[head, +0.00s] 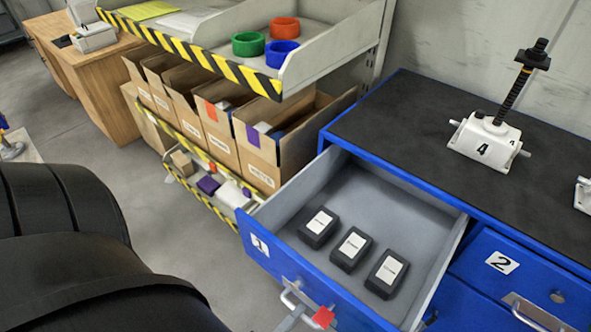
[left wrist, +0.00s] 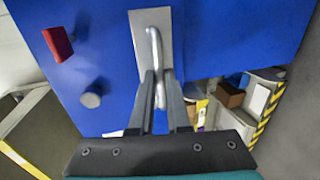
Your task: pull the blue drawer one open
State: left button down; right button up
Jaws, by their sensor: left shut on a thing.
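The blue drawer one (head: 262,250), marked "1", stands pulled well out of the blue cabinet (head: 335,140). Three black boxes with white labels, one of them the middle box (head: 350,249), lie inside on its grey floor. Its front fills much of the left wrist view (left wrist: 240,35). The metal handle (left wrist: 153,45) sits on a pale plate, and shows at the lower edge of the head view (head: 292,297). My left gripper (left wrist: 161,80) is shut on this handle, with a finger on each side. My right gripper is in neither view.
Drawer two (head: 490,265) is shut to the right. A white screw jack (head: 485,140) marked "4" stands on the black top. Shelves with cardboard bins (head: 262,150) stand behind the open drawer. Grey floor (head: 180,240) is clear to the left.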

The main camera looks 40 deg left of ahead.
pick_arm(q)
jog(key=c, duration=0.9)
grip_release()
jog(key=shift+s, duration=0.15)
jog(key=v, duration=1.5)
jog(key=shift+b, duration=0.35)
